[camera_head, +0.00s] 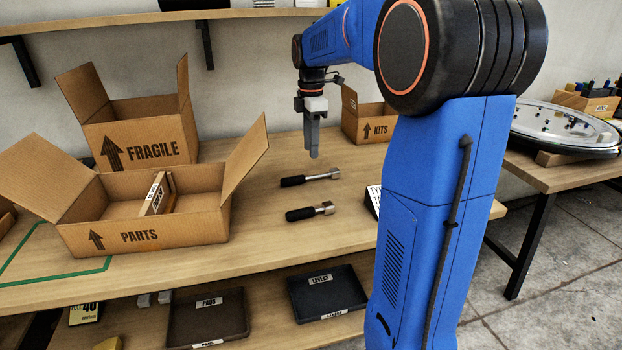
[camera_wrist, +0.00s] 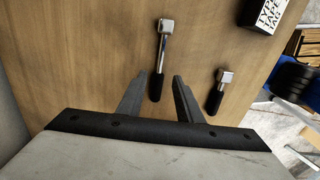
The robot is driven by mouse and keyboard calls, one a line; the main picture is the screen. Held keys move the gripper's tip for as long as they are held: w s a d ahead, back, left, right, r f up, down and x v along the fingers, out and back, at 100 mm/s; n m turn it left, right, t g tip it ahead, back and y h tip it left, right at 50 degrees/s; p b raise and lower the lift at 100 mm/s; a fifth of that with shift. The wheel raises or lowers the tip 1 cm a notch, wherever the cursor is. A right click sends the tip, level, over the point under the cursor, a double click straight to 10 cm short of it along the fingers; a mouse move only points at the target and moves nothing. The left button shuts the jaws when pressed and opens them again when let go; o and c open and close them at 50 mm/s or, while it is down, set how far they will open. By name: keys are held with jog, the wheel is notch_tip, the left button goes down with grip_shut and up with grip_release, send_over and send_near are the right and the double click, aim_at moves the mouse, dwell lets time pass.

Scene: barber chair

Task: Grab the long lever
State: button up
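The long lever (camera_head: 318,177) lies on the table, with a black grip at left and a metal shaft and head at right. In the wrist view the long lever (camera_wrist: 161,52) points away, its black grip showing between my fingers. A shorter lever (camera_head: 312,212) lies nearer the table's front; it also shows to the right in the wrist view (camera_wrist: 220,90). My gripper (camera_head: 313,153) points down above the table, behind the long lever in the head view. In the wrist view my gripper (camera_wrist: 160,76) is open, its fingers apart and empty.
An open PARTS box (camera_head: 150,235) and a FRAGILE box (camera_head: 145,140) stand at left. A KITS box (camera_head: 376,128) stands behind at right. A LEVERS tray (camera_head: 326,292) and a PADS tray (camera_head: 207,318) sit on the lower shelf. Table around the levers is clear.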

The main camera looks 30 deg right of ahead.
aim_at(311, 177)
jog(key=shift+f, duration=4.7)
grip_shut()
